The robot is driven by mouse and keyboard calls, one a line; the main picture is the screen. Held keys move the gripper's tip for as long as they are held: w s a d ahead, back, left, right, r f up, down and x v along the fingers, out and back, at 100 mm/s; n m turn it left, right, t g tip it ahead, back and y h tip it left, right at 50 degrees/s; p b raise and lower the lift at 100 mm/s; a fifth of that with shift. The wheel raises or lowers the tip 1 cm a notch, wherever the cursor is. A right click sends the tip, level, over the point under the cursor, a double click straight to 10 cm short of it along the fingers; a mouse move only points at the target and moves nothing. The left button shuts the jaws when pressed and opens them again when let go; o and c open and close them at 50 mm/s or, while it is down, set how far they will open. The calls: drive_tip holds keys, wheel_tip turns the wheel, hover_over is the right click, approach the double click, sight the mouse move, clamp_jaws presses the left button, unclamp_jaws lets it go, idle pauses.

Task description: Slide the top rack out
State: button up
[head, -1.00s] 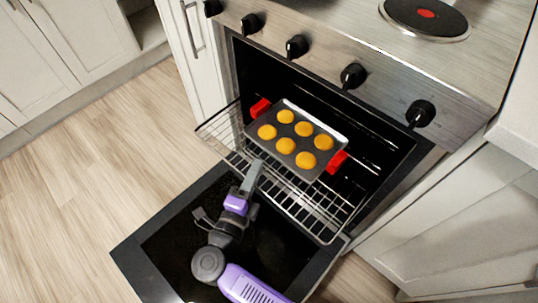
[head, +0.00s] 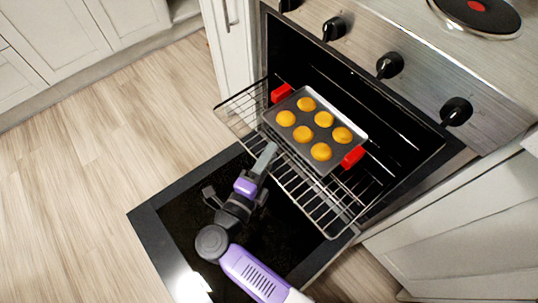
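The wire rack (head: 291,186) sticks partway out of the oven, above the lowered oven door (head: 165,224). A dark muffin tray (head: 296,117) with several yellow-orange muffins and red end grips sits on the rack. My gripper (head: 267,154) is at the middle of the rack's front edge, its grey finger part reaching over the front bar toward the tray. Its fingers overlap in this view, so I cannot tell whether they are open or shut on the bar. Contact is too small to see.
The oven's knob panel (head: 365,55) runs above the opening, with a hob plate (head: 478,12) on top. Cabinets flank the oven on both sides. The wooden floor (head: 90,200) to the left is clear.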

drive_tip(key=p+v, duration=0.1)
drive_tip(key=v, duration=0.7)
drive_tip(key=shift+w+d, duration=0.1)
idle(0.4)
